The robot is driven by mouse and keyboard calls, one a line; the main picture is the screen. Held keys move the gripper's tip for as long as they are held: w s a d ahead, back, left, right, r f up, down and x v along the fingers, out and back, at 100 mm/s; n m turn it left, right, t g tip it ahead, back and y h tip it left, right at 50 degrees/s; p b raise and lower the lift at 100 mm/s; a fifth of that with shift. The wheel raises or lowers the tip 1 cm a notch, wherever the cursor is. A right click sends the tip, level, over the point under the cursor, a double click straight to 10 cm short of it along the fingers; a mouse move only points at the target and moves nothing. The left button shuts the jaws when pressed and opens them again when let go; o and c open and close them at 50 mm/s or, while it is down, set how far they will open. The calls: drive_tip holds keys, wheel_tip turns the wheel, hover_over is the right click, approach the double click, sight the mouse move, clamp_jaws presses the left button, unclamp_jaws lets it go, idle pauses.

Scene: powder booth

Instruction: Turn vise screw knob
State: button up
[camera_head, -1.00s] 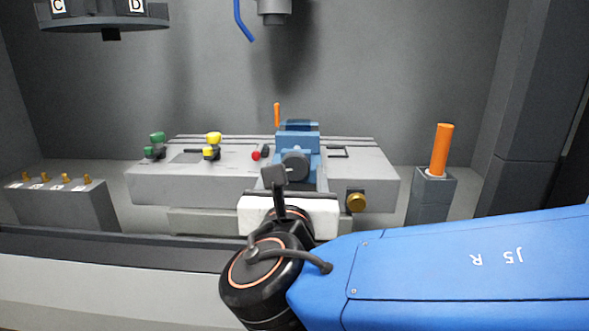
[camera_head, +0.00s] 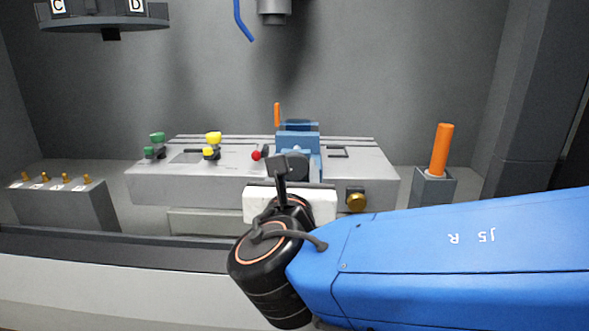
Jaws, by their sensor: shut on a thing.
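The blue vise (camera_head: 298,142) stands on the grey machine table, at the middle of the head view. Its round dark grey screw knob (camera_head: 299,161) faces me at the front of the vise and is partly covered by my wrist parts. My gripper (camera_head: 290,178) is in front of the vise, its white body seen from behind. It is shut on the knob. The fingers are mostly hidden behind the wrist parts, so their exact grip on the knob does not show.
The grey table (camera_head: 235,187) carries green and yellow knobs (camera_head: 213,138) and a red knob (camera_head: 256,155) left of the vise. A brass knob (camera_head: 356,200) is on its front.

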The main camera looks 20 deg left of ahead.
drive_tip(key=shift+m, duration=0.3)
drive_tip(key=m, duration=1.2)
drive_tip(key=shift+m, duration=0.4)
drive_tip(key=m, duration=0.9)
drive_tip(key=shift+f, duration=0.1)
drive_tip(key=shift+m, duration=0.3)
drive_tip(key=o, duration=1.1)
drive_tip(key=shift+c, duration=0.2)
